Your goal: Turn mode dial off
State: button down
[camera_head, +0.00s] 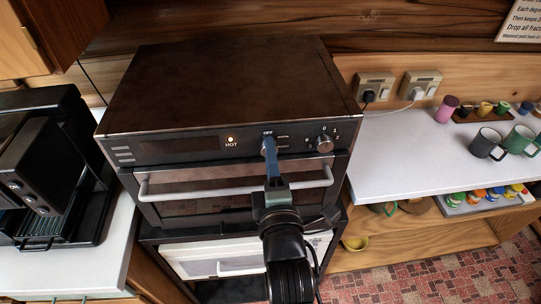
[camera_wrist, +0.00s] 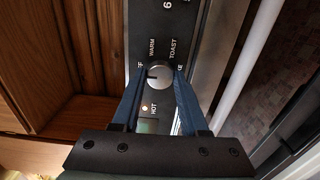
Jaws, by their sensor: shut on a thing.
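The mode dial (camera_wrist: 160,73) is a round silver knob on the toaster oven's black front panel. In the wrist view, WARM and TOAST are printed around it, with a partly covered label ending in FF on its left. A dark mark shows on the left part of its face; its exact setting is hard to tell. My gripper (camera_wrist: 160,78) has one blue finger on each side of the knob and is shut on it. In the head view, my gripper (camera_head: 268,143) reaches the panel just below the OFF print and hides the dial. The oven (camera_head: 225,85) has its HOT light lit.
A second knob (camera_head: 324,143) is right of my gripper. The oven door handle (camera_head: 185,188) runs below the panel, under my arm. A black coffee machine (camera_head: 45,165) stands left. Mugs (camera_head: 487,143) stand on the white counter (camera_head: 395,165) at right, which has clear room near the oven.

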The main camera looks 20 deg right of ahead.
jog(key=c, duration=0.7)
grip_release()
jog(key=b+v, duration=0.4)
jog(key=v, duration=0.9)
jog(key=shift+b, duration=0.35)
